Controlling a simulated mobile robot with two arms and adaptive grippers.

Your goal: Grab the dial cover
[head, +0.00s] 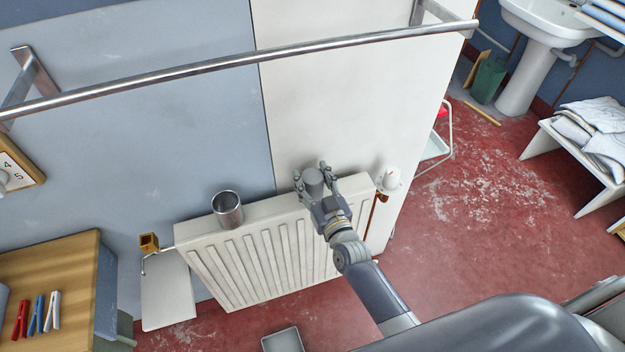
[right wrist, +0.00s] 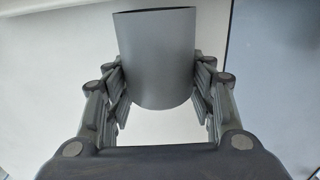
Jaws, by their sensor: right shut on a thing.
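A plain grey cylinder (head: 313,183), which seems to be the dial cover, is held between the fingers of my right gripper (head: 314,179) just above the radiator's top. In the right wrist view the cylinder (right wrist: 157,58) sits upright between the two fingers, its dark top rim showing. The fingers are shut on its sides, and their tips are partly hidden behind it. I cannot tell whether its base touches the radiator. My left gripper is not in view.
A metal cup (head: 228,209) stands on the white radiator (head: 255,255), left of my gripper. A white valve knob (head: 390,179) is at its right end. A metal rail (head: 250,60) crosses above. A wooden surface with clothespins (head: 38,314) is at lower left.

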